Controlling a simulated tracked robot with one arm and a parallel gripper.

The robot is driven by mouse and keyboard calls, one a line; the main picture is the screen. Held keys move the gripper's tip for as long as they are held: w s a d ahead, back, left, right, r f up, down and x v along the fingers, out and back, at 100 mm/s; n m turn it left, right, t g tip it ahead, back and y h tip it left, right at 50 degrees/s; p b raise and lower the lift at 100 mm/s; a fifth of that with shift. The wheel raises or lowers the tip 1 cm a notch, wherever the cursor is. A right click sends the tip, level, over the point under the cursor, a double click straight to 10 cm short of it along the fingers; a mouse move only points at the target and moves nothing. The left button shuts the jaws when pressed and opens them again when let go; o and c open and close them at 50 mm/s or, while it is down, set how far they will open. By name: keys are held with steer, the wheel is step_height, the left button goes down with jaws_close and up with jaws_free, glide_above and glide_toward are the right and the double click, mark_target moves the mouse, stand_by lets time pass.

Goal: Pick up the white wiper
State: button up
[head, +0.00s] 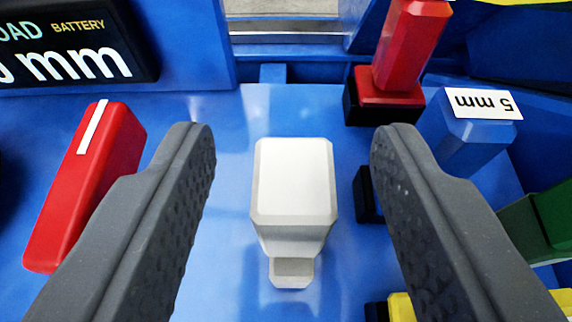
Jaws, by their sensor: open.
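The white wiper (293,185) is a pale block with a narrower foot below it, in the middle of the head view. It stands on the blue surface (225,255). My gripper (292,145) is open, with one dark grey textured finger on each side of the white wiper. Gaps show between the wiper and both fingers, so neither appears to touch it. The lower ends of the fingers run out of the picture.
A red block with a white stripe (88,185) lies left. A red piece (405,55), a blue block labelled 5 mm (465,135) and a green block (545,220) stand right. A yellow piece (400,307) shows at bottom right. A black labelled box (75,45) is at top left.

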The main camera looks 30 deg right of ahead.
steer(key=shift+w+d+f, duration=0.3)
steer(key=shift+w+d, duration=0.05)
steer(key=shift+w, duration=0.1)
jaws_close()
steer(key=shift+r, duration=0.1)
